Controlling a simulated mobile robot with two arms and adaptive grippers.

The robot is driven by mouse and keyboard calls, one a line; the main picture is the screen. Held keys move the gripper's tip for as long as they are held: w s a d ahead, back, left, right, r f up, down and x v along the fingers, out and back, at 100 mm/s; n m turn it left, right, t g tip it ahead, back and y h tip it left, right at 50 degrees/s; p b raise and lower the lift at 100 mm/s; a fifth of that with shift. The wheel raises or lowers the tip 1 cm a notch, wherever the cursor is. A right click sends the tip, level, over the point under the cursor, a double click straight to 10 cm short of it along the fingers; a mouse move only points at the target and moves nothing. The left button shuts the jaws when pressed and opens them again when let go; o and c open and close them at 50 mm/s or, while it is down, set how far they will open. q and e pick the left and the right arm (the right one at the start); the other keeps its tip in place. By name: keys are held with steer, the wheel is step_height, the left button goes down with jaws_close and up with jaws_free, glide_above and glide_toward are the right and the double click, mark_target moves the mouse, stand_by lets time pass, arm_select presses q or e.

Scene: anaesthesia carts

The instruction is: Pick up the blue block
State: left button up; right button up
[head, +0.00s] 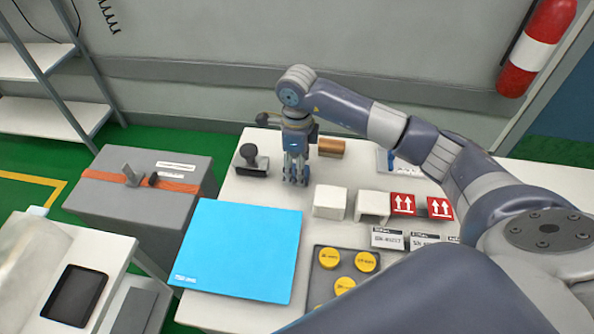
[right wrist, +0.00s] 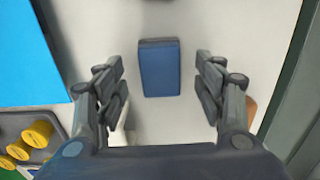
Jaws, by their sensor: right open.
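The blue block (right wrist: 159,68) lies on the white table top in the right wrist view, with a darker strip along its far end. My right gripper (head: 294,178) points down over the table in the head view, between a black-handled stamp and the white boxes. Its fingers are spread, one on each side of the block in the right wrist view, with gaps on both sides. Nothing is held. In the head view I cannot make out the block, probably because the gripper covers it. My left gripper is not in view.
The stamp (head: 251,161) stands left of the gripper and a wooden block (head: 331,147) behind right. White boxes (head: 330,202), red arrow labels (head: 403,204), a bright blue sheet (head: 238,249) and a tray with yellow caps (head: 321,280) lie nearer. A grey case (head: 143,198) stands left.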

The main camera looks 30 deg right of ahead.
steer(key=shift+f, duration=1.15)
steer(key=c, duration=1.1)
steer(key=shift+c, duration=0.2)
step_height(320, 180, up, 10)
steer(key=shift+r+b, duration=0.1)
steer(key=shift+b, duration=0.75)
